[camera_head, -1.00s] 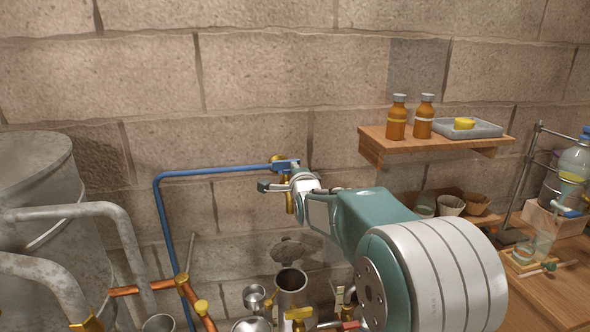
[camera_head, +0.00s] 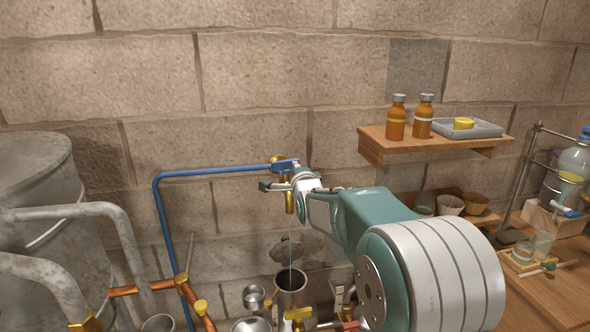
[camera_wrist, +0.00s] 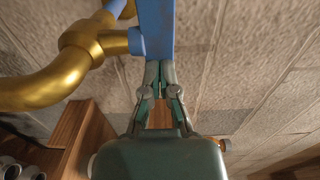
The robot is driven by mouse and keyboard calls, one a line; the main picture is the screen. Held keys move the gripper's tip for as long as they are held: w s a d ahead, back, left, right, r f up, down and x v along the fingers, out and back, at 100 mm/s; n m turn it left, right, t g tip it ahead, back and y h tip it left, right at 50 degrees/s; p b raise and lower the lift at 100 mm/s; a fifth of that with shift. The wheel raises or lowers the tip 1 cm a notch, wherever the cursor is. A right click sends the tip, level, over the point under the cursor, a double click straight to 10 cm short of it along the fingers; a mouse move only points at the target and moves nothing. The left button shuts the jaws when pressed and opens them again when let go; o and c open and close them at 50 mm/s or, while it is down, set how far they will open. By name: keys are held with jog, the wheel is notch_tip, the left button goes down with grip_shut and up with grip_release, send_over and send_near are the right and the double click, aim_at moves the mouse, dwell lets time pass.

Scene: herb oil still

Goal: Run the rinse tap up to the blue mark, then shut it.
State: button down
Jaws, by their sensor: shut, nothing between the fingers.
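The brass rinse tap (camera_head: 289,200) is on the stone wall at the end of a blue pipe, with a blue lever (camera_head: 285,164) on top. A thin stream of water falls from its spout into a tall metal vessel (camera_head: 292,291) below. The blue mark and the water level inside do not show. In the wrist view the blue lever (camera_wrist: 156,28) stands right at my fingertips, beside the curved brass body (camera_wrist: 60,80). My gripper (camera_wrist: 159,70) is shut with nothing between its fingers; its tips are at the lever, and contact is hard to tell.
A blue pipe (camera_head: 215,172) runs left of the tap, near copper pipes and a large metal still (camera_head: 38,190). A wooden shelf (camera_head: 430,146) with amber bottles juts out at right.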

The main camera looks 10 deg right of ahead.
jog(key=shift+w+d, duration=0.3)
jog(key=shift+w, duration=0.05)
jog(key=shift+w+d, duration=0.2)
jog(key=shift+w, duration=0.15)
jog(key=shift+w+d, duration=0.1)
jog(key=shift+w, duration=0.2)
dwell(0.6)
